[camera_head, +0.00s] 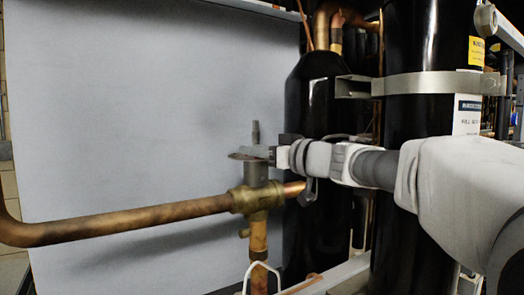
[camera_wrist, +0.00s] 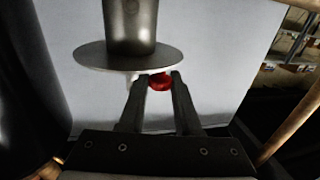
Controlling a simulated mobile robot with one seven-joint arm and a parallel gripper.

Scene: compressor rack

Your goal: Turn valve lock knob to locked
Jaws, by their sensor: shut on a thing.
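The valve (camera_head: 257,195) stands upright on the copper pipework, left of centre in the head view. A flat round disc and a grey stem (camera_head: 256,132) top it. The stem (camera_wrist: 130,25) and disc (camera_wrist: 105,54) fill the upper middle of the wrist view. A small red knob (camera_wrist: 160,82) sits just below the disc's edge. My gripper (camera_wrist: 159,78) has one finger on each side of the red knob and is shut on it. In the head view my gripper (camera_head: 271,154) reaches the valve from the right, and the knob is hidden. Its lock position cannot be told.
A copper pipe (camera_head: 130,221) runs left from the valve. Black cylinders (camera_head: 312,120) stand close behind my gripper, one with a metal strap (camera_head: 430,85). A large grey panel (camera_head: 150,110) is behind the valve. Free room lies above the pipe on the left.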

